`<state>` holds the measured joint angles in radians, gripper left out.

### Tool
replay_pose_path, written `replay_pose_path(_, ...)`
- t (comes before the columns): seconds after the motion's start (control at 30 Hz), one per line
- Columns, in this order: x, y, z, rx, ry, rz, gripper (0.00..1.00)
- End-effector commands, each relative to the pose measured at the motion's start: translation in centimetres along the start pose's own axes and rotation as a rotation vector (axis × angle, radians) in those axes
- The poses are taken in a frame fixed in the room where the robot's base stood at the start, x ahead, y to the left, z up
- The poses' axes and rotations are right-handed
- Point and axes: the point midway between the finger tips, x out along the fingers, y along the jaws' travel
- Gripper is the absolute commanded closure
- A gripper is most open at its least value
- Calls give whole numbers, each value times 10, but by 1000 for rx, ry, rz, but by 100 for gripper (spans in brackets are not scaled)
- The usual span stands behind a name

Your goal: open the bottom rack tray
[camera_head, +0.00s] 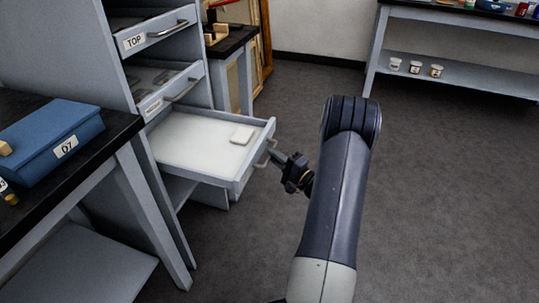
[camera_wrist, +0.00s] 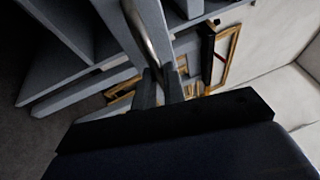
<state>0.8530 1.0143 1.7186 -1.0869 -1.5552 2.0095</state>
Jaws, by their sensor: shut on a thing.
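The bottom rack tray (camera_head: 190,148) is pulled well out of the grey rack in the head view. A small pale block (camera_head: 242,135) lies on its white floor near the front. My gripper (camera_head: 277,160) is at the tray's front, shut on its handle (camera_head: 265,153). In the wrist view the curved metal handle (camera_wrist: 147,35) runs to the fingers of my gripper (camera_wrist: 160,82). The exact contact at the fingertips is small and partly hidden.
Above it are the TOP tray (camera_head: 155,38) and a middle tray (camera_head: 165,85), both partly out. A blue box (camera_head: 50,140) marked 07 stands on a black bench at left. Open floor (camera_head: 440,190) lies right of my arm. A shelf table (camera_head: 460,75) stands at the back right.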

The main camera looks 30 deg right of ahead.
Motion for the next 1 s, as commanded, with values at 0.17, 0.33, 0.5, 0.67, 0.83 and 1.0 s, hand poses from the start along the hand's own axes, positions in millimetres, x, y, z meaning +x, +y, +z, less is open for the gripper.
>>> replay_pose_path(0.17, -1, 1, 1, 3, -1, 3, 100)
replay_pose_path(0.33, 0, 2, 1, 3, -1, 3, 87)
replay_pose_path(0.5, 0, 1, 0, 2, -1, 2, 73)
replay_pose_path(0.67, 0, 1, 0, 1, -1, 1, 68)
replay_pose_path(0.83, -2, 0, 0, 1, 0, 1, 68)
replay_pose_path(1.0, -20, -1, -1, 1, 4, 1, 68)
